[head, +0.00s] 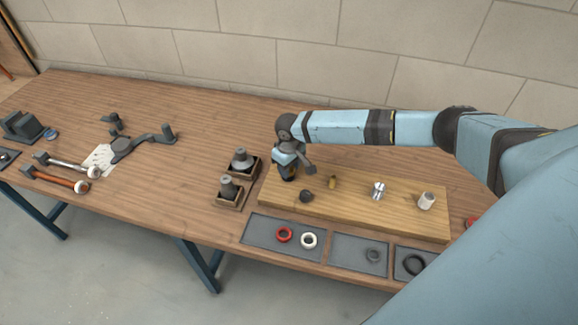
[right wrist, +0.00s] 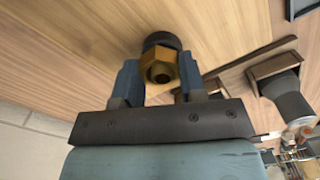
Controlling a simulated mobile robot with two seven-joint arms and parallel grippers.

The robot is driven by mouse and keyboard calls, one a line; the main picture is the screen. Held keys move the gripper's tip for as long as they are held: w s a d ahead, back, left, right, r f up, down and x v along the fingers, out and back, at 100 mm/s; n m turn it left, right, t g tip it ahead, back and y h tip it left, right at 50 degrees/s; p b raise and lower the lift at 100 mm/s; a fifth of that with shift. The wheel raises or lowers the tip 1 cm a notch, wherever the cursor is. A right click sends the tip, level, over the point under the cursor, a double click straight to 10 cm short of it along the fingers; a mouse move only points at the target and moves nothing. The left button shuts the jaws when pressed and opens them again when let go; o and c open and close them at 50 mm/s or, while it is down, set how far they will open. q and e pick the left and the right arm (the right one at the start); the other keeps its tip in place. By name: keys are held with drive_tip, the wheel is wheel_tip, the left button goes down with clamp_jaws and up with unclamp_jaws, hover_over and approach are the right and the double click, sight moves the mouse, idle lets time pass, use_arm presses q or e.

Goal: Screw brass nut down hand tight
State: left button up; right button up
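The brass nut (right wrist: 158,68) is a hexagonal ring with a hole in its middle. In the right wrist view it sits in front of a round dark fitting (right wrist: 160,41). My right gripper (right wrist: 160,82) has one finger on each side of the nut, and both fingers appear to touch it. In the head view my right gripper (head: 288,172) is at the left end of the light wooden board (head: 345,212), pointing down, and it hides most of the nut and fitting. My left gripper is not in view.
On the board stand a dark fitting (head: 306,196), a small brass fitting (head: 332,183), a chrome fitting (head: 378,190) and a white fitting (head: 426,201). Two wooden holders with grey parts (head: 230,191) stand left of it. Trays with rings (head: 262,231) lie in front. Wrenches (head: 62,178) lie far left.

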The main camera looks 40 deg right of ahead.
drive_tip(key=shift+c, duration=1.4)
drive_tip(key=shift+r+m+p, duration=0.1)
drive_tip(key=shift+m+p, duration=0.9)
drive_tip(key=shift+p, duration=0.1)
drive_tip(key=shift+m+p, duration=0.7)
drive_tip(key=shift+m, duration=0.2)
drive_tip(key=m, duration=0.4)
drive_tip(key=shift+f, duration=0.2)
drive_tip(key=o, duration=1.6)
drive_tip(key=shift+r, duration=0.1)
drive_tip(key=shift+r, duration=2.45)
